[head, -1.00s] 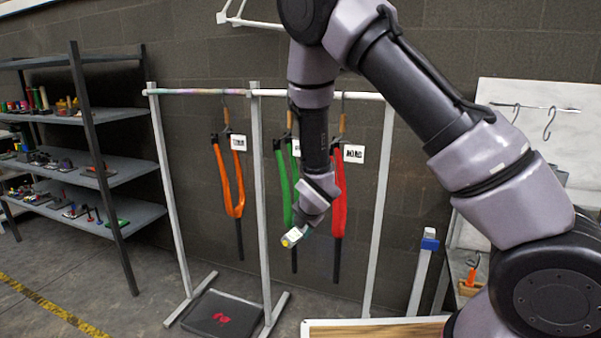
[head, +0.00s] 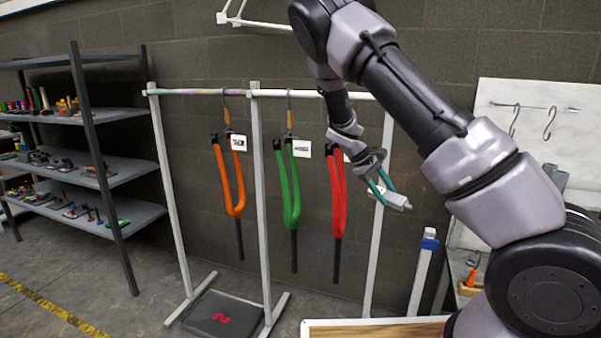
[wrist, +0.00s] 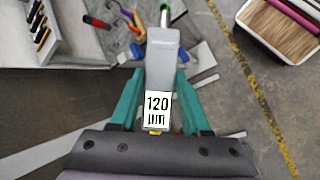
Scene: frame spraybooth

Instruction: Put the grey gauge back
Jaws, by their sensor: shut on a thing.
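The grey gauge (wrist: 163,58) is a long light-grey body with a white label reading "120 µm" and a green end at its far tip in the wrist view. My gripper (wrist: 157,82) has its teal fingers shut on the gauge, one on each side. In the head view my gripper (head: 380,186) is in the air to the right of the red fork, near the rack's right post. The gauge (head: 398,203) shows there as a small grey piece pointing right and slightly down, touching nothing but my fingers.
A rack holds hanging orange (head: 228,178), green (head: 287,185) and red (head: 337,205) forks. A white board (head: 545,130) with two hooks is on the right wall. A blue-topped post (head: 429,242) stands below right. The wrist view shows a tool holder (wrist: 50,35) and scattered tools.

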